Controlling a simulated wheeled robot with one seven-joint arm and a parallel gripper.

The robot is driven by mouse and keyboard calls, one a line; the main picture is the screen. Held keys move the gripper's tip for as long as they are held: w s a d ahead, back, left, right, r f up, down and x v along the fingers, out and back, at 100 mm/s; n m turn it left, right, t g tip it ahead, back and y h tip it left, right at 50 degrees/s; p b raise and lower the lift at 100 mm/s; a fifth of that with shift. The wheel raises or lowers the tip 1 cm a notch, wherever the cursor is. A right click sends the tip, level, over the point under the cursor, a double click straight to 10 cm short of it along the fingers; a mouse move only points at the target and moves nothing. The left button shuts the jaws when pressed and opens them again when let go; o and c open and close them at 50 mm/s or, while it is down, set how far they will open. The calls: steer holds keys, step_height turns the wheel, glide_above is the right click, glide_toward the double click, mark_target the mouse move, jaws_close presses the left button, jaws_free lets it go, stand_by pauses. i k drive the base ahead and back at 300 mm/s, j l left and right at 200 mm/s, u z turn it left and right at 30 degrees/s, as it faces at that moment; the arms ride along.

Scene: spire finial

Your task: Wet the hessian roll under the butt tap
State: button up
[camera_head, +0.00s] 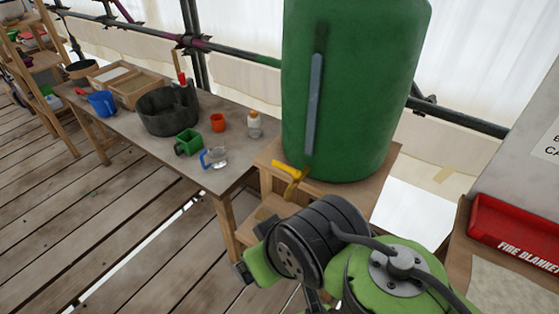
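The green water butt (350,90) stands upright on a wooden stand (385,163), with a blue-grey strip up its front. Its yellow tap (290,172) sticks out low on the left side, over the stand's front edge. I cannot make out a hessian roll in this view. A pale beige, cloth-like piece (512,288) lies flat at the lower right; I cannot tell if it is hessian. My green and black arm fills the lower middle, in front of the stand and below the tap. My gripper's fingers do not show.
A wooden bench (240,160) left of the butt holds a black tub (168,110), a green container (188,142), a clear jug (214,158), an orange cup (217,122), a white bottle (254,125) and a blue jug (102,103). A red fire blanket case (515,230) is at right.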

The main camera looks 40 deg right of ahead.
mark_target(296, 174)
steer(key=i+l+z, duration=0.15)
steer(key=z, duration=0.7)
steer(key=j+u, duration=0.1)
steer(key=j, duration=0.3)
steer(key=i+j, duration=0.15)
steer(key=j, duration=0.25)
steer(key=i+j+u, duration=0.2)
steer(key=i, duration=0.3)
steer(key=i+j+u, duration=0.2)
steer(key=i, duration=0.3)
steer(key=j, duration=0.1)
